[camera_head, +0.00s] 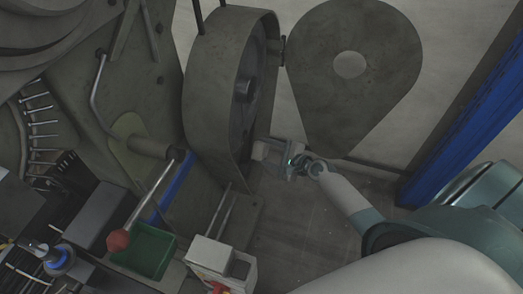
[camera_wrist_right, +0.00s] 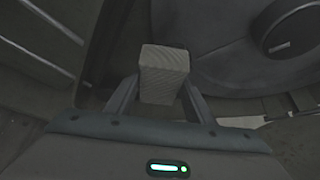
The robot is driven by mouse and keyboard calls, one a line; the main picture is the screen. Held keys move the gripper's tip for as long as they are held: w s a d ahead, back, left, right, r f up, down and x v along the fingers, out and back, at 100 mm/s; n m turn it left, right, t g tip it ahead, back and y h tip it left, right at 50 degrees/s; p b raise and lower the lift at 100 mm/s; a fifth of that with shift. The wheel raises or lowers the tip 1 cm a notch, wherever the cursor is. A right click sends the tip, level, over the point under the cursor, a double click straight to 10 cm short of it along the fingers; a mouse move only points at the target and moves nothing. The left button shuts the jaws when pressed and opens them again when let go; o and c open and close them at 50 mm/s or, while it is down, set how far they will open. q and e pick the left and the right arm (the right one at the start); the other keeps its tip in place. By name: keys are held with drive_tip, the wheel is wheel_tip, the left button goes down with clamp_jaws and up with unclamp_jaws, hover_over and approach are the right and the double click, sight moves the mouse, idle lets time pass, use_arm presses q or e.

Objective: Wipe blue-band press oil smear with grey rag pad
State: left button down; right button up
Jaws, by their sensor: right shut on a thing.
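In the right wrist view the pad (camera_wrist_right: 164,72) stands up between the two fingers (camera_wrist_right: 160,92). A press at the left carries a blue band (camera_head: 175,187) on its lower body. An olive-tinted patch (camera_head: 125,135) shows on that press behind the lever; I cannot tell whether it is the oil smear. The pad is apart from this patch, to its right. My left gripper is not in view.
A lever with a red knob (camera_head: 118,240) sticks out above a green bin (camera_head: 146,250). The round guard housing (camera_head: 200,95) and its open teardrop cover (camera_head: 385,75) stand near the gripper. A blue post (camera_head: 470,125) is at right. Bare floor (camera_head: 310,215) lies below the gripper.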

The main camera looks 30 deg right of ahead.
drive_tip(key=shift+s+d, duration=0.1)
drive_tip(key=shift+s+d+f, duration=0.1)
drive_tip(key=shift+s+d, duration=0.25)
drive_tip(key=shift+s, duration=0.1)
drive_tip(key=shift+s+d+b, duration=0.4)
drive_tip(key=shift+s+d, duration=0.15)
drive_tip(key=shift+s, duration=0.05)
drive_tip(key=shift+w+a, duration=0.1)
drive_tip(key=shift+w, duration=0.05)
drive_tip(key=shift+w+a+r+p, duration=0.2)
drive_tip(key=shift+w+a+p, duration=0.65)
drive_tip(key=shift+w+a, duration=0.75)
drive_tip(key=shift+w+a+f, duration=0.1)
drive_tip(key=shift+w+a, duration=0.55)
drive_tip(key=shift+w, duration=0.2)
drive_tip(key=shift+w+a+p, duration=0.4)
drive_tip(key=shift+w+a, duration=0.25)
drive_tip(key=shift+w, duration=0.1)
